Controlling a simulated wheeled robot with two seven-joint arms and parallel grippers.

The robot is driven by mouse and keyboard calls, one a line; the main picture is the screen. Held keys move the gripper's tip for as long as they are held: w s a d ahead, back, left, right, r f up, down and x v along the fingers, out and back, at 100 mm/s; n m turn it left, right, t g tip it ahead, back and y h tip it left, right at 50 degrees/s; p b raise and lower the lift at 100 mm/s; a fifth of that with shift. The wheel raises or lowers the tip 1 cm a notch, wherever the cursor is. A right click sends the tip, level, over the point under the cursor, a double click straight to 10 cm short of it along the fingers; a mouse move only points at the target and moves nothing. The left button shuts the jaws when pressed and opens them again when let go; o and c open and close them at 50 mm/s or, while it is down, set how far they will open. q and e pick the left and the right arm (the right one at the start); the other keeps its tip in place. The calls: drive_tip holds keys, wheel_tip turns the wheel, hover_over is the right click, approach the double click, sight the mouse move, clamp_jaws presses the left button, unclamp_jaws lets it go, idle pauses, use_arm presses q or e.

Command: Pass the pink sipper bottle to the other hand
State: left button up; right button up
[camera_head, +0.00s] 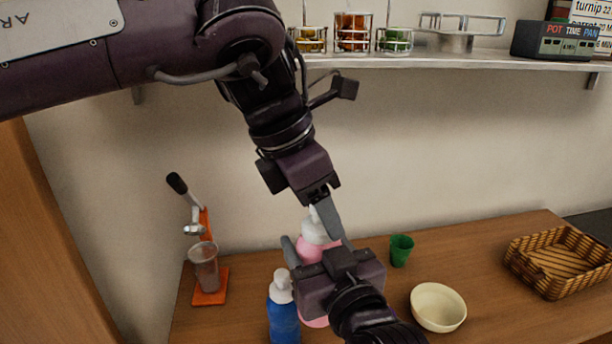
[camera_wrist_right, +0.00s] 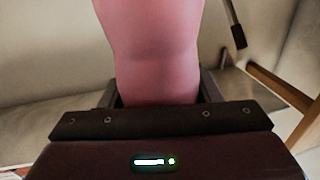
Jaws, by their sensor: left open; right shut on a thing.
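The pink sipper bottle (camera_head: 311,251) with its white top stands upright in the head view, partly hidden behind my right gripper (camera_head: 318,265). That gripper is shut on the bottle. In the right wrist view the bottle's pink body (camera_wrist_right: 155,55) rises between the jaws and fills the upper middle. My left gripper (camera_head: 324,208) comes down from above, close to the white top. It is open; a grey finger shows beside the top. Whether it touches the bottle cannot be told.
A blue bottle (camera_head: 283,313) stands just left of the pink one. An orange press (camera_head: 210,298) with a clear cup is farther left. A green cup (camera_head: 401,250), a cream bowl (camera_head: 438,307) and a wicker basket (camera_head: 558,262) are to the right. A shelf (camera_head: 450,59) hangs above.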

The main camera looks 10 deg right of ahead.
use_arm(q)
drive_tip(key=shift+x, duration=1)
drive_tip(key=c, duration=0.9)
drive_tip(key=shift+r, duration=0.1)
drive_tip(key=shift+c, duration=0.4)
use_arm(e)
drive_tip(key=o, duration=1.2)
drive_tip(key=shift+o, duration=0.2)
drive_tip(key=shift+f, duration=0.1)
